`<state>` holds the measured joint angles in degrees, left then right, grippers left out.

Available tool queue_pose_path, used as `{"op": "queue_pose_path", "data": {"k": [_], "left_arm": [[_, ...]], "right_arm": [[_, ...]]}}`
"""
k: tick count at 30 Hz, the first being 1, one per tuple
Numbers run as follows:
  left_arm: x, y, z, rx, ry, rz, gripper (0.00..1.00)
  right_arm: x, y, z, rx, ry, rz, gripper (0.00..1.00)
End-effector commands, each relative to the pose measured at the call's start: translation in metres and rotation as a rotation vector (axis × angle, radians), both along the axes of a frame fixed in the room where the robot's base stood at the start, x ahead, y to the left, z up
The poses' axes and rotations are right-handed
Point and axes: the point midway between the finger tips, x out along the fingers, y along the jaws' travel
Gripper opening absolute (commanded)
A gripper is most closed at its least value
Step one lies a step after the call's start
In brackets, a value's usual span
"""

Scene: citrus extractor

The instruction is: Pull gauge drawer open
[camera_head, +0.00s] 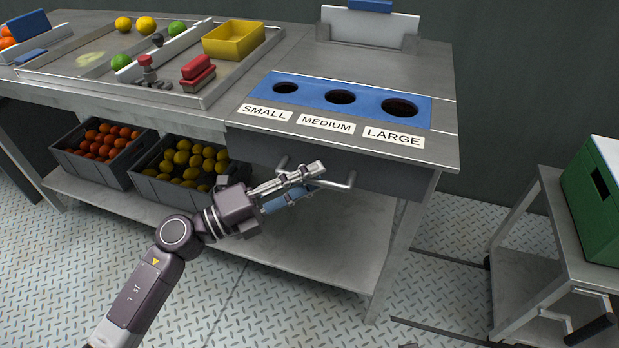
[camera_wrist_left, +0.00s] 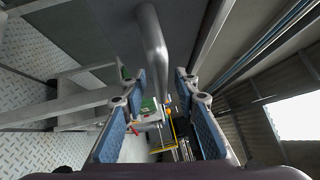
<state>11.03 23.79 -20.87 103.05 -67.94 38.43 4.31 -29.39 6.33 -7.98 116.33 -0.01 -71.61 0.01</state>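The gauge drawer (camera_head: 330,172) is a dark grey front under the gauge plate, and it looks closed. Its metal bar handle (camera_head: 345,184) sticks out from the front. My left gripper (camera_head: 308,176) is at the handle and hides its middle part. In the left wrist view the handle (camera_wrist_left: 153,45) shows as a grey bar in line with the gap between the fingers. The two blue-padded fingers (camera_wrist_left: 160,108) stand apart, so the gripper is open. I cannot tell whether either finger touches the bar. My right gripper does not show.
The blue gauge plate (camera_head: 313,95) has holes marked small, medium and large. Crates of oranges (camera_head: 80,161) and lemons (camera_head: 150,188) stand on the lower shelf. A green machine on a metal stand (camera_head: 545,215) is at the right. The floor before the drawer is clear.

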Motion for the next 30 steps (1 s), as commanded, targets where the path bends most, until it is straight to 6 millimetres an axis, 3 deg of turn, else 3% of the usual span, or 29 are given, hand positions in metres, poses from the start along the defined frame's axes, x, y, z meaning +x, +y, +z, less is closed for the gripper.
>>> {"op": "queue_pose_path", "data": {"k": [6, 14, 30], "left_arm": [[0.0004, -0.0003, 0.0000, 0.000, 0.000, 0.001, 0.28], [0.0003, 0.0000, -0.0002, 0.000, 0.000, 0.001, 0.00], [-0.0055, 0.0018, 0.0000, 0.000, 0.002, 0.001, 0.00]], "right_arm": [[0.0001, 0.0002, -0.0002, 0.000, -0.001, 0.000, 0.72], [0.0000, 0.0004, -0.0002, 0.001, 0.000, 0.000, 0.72], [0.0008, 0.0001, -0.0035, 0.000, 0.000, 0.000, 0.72]]}}
